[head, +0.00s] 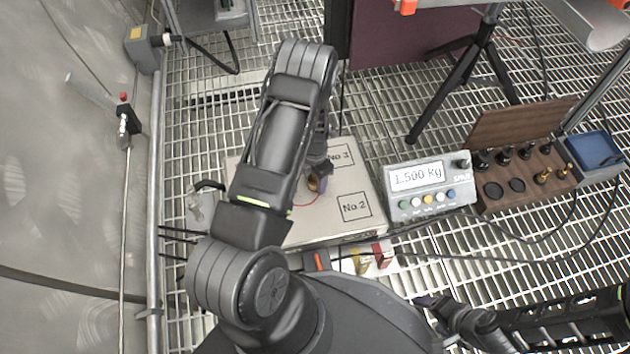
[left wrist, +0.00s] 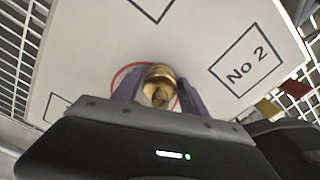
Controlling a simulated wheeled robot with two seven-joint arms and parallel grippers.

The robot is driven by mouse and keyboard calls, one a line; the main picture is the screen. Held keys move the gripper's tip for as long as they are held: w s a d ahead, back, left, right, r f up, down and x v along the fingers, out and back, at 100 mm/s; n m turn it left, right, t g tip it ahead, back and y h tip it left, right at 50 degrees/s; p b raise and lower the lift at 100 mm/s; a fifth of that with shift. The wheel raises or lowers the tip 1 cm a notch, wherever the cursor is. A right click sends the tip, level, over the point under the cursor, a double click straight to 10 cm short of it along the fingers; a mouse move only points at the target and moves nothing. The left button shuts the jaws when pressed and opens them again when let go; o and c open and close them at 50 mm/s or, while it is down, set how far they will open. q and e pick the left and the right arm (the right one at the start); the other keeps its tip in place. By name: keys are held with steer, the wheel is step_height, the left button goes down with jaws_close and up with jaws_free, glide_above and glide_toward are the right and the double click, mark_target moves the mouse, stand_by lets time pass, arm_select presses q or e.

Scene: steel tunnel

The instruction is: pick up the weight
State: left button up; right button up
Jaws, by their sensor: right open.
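A small brass weight (left wrist: 160,86) stands on the white scale plate (left wrist: 85,60) within a red circle, partly hidden by my left gripper. In the left wrist view, the two purple fingers of my left gripper (left wrist: 161,92) are on both sides of the weight and appear shut on it. In the head view, my left gripper (head: 318,183) is low over the plate, mostly hidden by my arm. The scale display (head: 418,178) reads 1.500 kg. My right gripper (head: 432,304) is open at the bottom right, away from the plate.
A wooden weight box (head: 525,176) with several weights and some empty holes stands right of the display. A blue-topped container (head: 596,150) sits beside it. Black tripod legs (head: 463,82) stand behind. A curved wall (head: 70,160) and a pipe bound the left.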

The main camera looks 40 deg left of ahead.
arm_select(q)
jaws_close()
stand_by(0.3)
stand_by(0.3)
